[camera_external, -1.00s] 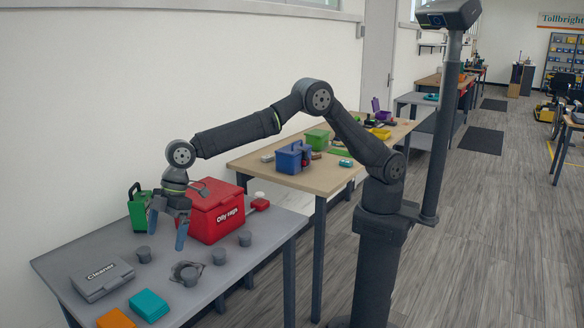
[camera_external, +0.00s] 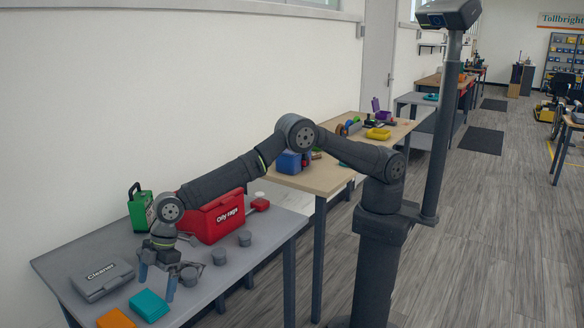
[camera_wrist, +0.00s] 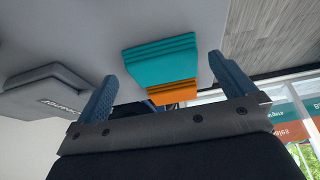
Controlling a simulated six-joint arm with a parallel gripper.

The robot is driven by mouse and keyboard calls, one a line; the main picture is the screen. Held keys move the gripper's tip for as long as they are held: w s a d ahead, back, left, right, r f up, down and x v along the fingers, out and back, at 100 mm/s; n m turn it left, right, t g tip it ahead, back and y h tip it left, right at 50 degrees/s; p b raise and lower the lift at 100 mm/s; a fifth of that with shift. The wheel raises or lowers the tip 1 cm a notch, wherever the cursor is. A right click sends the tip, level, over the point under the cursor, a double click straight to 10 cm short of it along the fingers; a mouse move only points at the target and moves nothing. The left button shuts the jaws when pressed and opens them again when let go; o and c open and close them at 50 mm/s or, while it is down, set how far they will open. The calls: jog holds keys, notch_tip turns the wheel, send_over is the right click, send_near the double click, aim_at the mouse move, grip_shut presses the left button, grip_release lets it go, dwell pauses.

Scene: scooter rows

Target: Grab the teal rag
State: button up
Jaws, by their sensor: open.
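The teal rag (camera_external: 149,305) is a folded stack lying on the grey table near its front edge. It also shows in the wrist view (camera_wrist: 160,60), between and beyond my two fingers. My gripper (camera_external: 157,288) is open and empty. It is above the table, just behind the teal rag in the external view, and does not touch it as far as I can see. In the wrist view the fingers of my gripper (camera_wrist: 168,95) stand wide apart.
An orange folded rag (camera_external: 116,318) lies beside the teal one. A grey Cleaner case (camera_external: 102,280) is to the left. Several grey cups (camera_external: 219,257), a red Oily rags box (camera_external: 222,218) and a green can (camera_external: 139,212) stand further back.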

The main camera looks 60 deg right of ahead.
aim_at(153, 297)
jog(key=shift+x, duration=1.65)
jog(key=shift+a+r, duration=0.1)
jog(key=shift+a, duration=0.05)
jog(key=c, duration=0.7)
